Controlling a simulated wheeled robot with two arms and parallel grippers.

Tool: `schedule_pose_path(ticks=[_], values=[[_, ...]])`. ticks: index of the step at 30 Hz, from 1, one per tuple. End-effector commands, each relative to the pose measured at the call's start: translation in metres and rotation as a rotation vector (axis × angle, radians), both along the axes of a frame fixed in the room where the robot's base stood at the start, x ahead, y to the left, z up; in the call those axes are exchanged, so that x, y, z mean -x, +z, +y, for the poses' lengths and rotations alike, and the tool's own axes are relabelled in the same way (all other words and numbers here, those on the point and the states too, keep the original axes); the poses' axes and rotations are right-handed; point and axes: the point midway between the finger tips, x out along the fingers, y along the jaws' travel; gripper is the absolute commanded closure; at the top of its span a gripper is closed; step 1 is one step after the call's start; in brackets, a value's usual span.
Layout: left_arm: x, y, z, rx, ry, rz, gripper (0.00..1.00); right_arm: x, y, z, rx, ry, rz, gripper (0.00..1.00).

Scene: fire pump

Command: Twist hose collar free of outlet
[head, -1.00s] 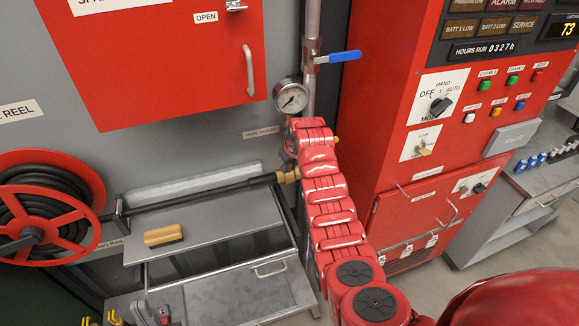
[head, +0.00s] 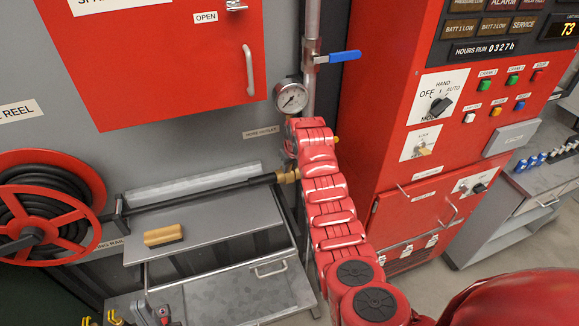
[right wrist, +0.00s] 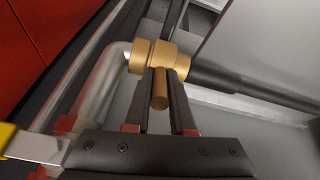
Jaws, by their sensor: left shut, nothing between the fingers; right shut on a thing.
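The brass hose collar (head: 288,175) sits beside the end of my right arm in the head view. It joins the black hose (head: 215,193), which runs left toward the reel. In the right wrist view the collar (right wrist: 152,57) lies between a pale bent pipe (right wrist: 110,75) and the dark hose (right wrist: 245,85). A short brass lug (right wrist: 160,90) sticks out from it toward me. My right gripper (right wrist: 164,88) is shut on this lug, one dark finger on each side. In the head view my right arm hides the fingers and most of the outlet.
A pressure gauge (head: 291,96) and blue-handled valve (head: 338,57) are above the outlet. A red control cabinet (head: 370,100) stands close to the right of my arm. A red hose reel (head: 75,170) is at left.

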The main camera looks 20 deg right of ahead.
Motion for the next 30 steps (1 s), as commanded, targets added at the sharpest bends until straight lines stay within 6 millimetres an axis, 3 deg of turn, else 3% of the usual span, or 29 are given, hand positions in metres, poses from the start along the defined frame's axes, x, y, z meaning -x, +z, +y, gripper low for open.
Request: schedule_pose_path(ticks=[17,30], values=[[0.0,-0.004,0.0,0.0,0.0,0.0,1.0,0.001,-0.004,0.0,0.0,0.001,-0.008,1.0],[0.0,-0.037,0.0,0.0,0.0,0.0,1.0,0.006,-0.014,0.0,-0.006,0.001,-0.154,1.0]])
